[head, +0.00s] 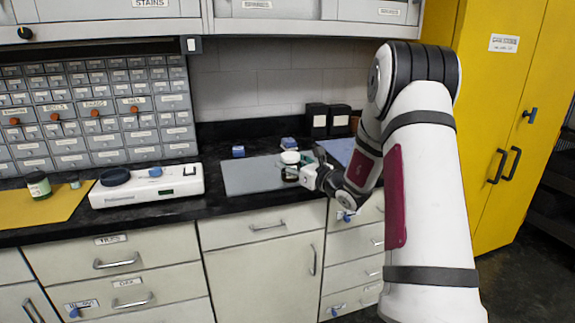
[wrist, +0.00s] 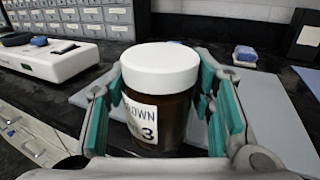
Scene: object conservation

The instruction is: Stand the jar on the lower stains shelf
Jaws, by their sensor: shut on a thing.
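The jar (wrist: 160,105) is dark brown with a white lid and a label reading "BROWN" and "3". My gripper (wrist: 165,110) is shut on it, with a teal pad on each side, and the jar looks upright. In the head view the jar (head: 290,166) is at the grey mat (head: 245,178) on the black counter; I cannot tell whether it touches the mat. A cabinet with a "STAINS" label (head: 150,3) is at the top left, cut off by the picture edge. Its lower shelf cannot be made out.
A white device (head: 147,187) stands on the counter left of the mat. Another jar (head: 39,186) stands on a yellow mat (head: 62,207) at far left. Small blue items (head: 238,152) and black boxes (head: 317,120) are behind. Small drawers (head: 95,110) line the left wall.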

